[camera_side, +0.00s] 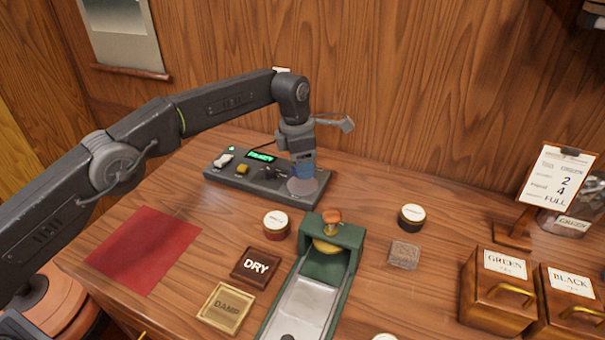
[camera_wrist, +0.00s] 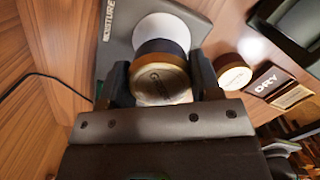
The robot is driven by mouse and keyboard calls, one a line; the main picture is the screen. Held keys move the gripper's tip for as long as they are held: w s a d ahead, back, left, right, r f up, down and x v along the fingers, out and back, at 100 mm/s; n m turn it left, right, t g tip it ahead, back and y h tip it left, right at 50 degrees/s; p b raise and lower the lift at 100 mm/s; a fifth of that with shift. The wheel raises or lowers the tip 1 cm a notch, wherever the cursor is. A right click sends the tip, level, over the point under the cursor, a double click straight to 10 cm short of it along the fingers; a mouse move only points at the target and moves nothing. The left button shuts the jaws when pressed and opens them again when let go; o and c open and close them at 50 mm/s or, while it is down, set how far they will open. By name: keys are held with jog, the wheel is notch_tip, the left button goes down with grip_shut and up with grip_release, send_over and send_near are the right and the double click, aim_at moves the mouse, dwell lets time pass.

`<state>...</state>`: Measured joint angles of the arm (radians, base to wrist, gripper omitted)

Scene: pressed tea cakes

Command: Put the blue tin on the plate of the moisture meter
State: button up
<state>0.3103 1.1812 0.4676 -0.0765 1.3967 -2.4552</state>
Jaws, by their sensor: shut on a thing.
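The blue tin (camera_side: 303,171) is between the fingers of my gripper (camera_side: 301,163), which is shut on it. In the wrist view the tin (camera_wrist: 162,78) shows its pale labelled lid with a gold rim between both fingers (camera_wrist: 160,88). The moisture meter (camera_side: 237,178) is a dark grey box with a lit green display at the back of the table. Its pale round plate (camera_side: 302,188) is at the right end, directly under the tin; it also shows behind the tin in the wrist view (camera_wrist: 172,27). I cannot tell whether the tin touches the plate.
A red tin (camera_side: 276,226) and a black tin (camera_side: 411,217) stand apart. A green press (camera_side: 337,237), a DRY tile (camera_side: 256,267), a DAMP tile (camera_side: 226,308) and a brown block (camera_side: 404,255) lie nearby. A red cloth (camera_side: 143,249) is at left; wooden boxes (camera_side: 497,295) are at right.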

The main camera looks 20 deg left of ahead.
aim_at(303, 185)
jog(key=shift+f, duration=1.95)
jog(key=shift+f, duration=0.15)
jog(key=o, duration=0.9)
jog(key=r, duration=0.8)
jog(key=a+r, duration=0.1)
jog(key=r, duration=0.3)
jog(key=shift+s+a+r, duration=0.1)
jog(key=shift+s, duration=0.3)
jog(key=shift+r, duration=0.1)
